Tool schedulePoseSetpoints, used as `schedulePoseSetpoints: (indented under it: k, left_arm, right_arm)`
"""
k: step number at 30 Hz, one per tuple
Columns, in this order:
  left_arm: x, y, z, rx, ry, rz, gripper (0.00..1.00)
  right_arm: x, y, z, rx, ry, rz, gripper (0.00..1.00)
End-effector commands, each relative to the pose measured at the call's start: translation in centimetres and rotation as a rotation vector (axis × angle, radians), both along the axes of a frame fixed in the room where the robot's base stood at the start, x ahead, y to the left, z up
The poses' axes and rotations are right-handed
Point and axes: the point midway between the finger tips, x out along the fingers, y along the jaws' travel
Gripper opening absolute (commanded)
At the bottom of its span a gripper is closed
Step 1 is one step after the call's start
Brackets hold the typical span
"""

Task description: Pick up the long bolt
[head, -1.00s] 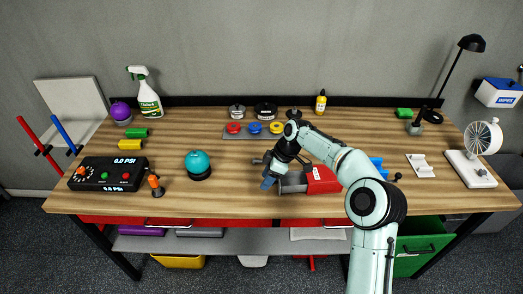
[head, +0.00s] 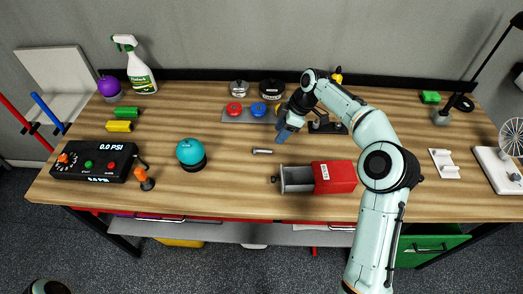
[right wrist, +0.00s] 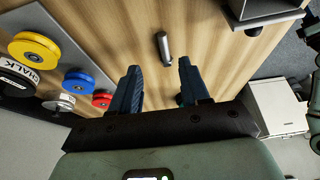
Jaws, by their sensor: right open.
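The long bolt (head: 262,151) is a small grey metal rod lying on the wooden table, left of the open drawer. In the right wrist view the bolt (right wrist: 163,46) lies just beyond the fingertips, roughly in line with the gap between them. My right gripper (head: 283,134) is behind the bolt in the head view, pointing down-left, apart from it. In the right wrist view the right gripper (right wrist: 159,70) is open, with nothing between its fingers. My left gripper is not in view.
A red box (head: 336,177) with its grey drawer (head: 298,187) pulled out stands in front of the bolt, to the right. Coloured weight plates on a grey mat (head: 248,119) lie behind. A teal ball (head: 190,152) is at left. The table between ball and bolt is clear.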

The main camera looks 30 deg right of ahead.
Motion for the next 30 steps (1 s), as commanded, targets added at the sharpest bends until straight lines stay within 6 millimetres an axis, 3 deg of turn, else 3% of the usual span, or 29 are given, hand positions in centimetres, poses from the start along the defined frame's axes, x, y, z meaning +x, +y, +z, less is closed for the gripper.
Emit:
schedulePoseSetpoints:
  k: [3,11,18,29,30]
  left_arm:
    - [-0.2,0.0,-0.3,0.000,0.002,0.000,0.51]
    - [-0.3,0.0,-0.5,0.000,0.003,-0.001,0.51]
    - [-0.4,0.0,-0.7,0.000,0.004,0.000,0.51]
    - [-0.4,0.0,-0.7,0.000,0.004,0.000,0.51]
    - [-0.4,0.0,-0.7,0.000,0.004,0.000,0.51]
  right_arm:
    - [0.4,0.8,-2.0,0.003,0.001,0.001,0.46]
    - [0.7,1.5,-3.8,0.001,0.000,0.000,0.46]
    - [1.0,3.1,-6.9,0.002,0.000,0.000,0.46]
    - [1.2,3.4,-7.8,0.001,-0.003,-0.001,0.46]
    - [1.2,3.4,-7.8,0.001,-0.003,-0.001,0.33]
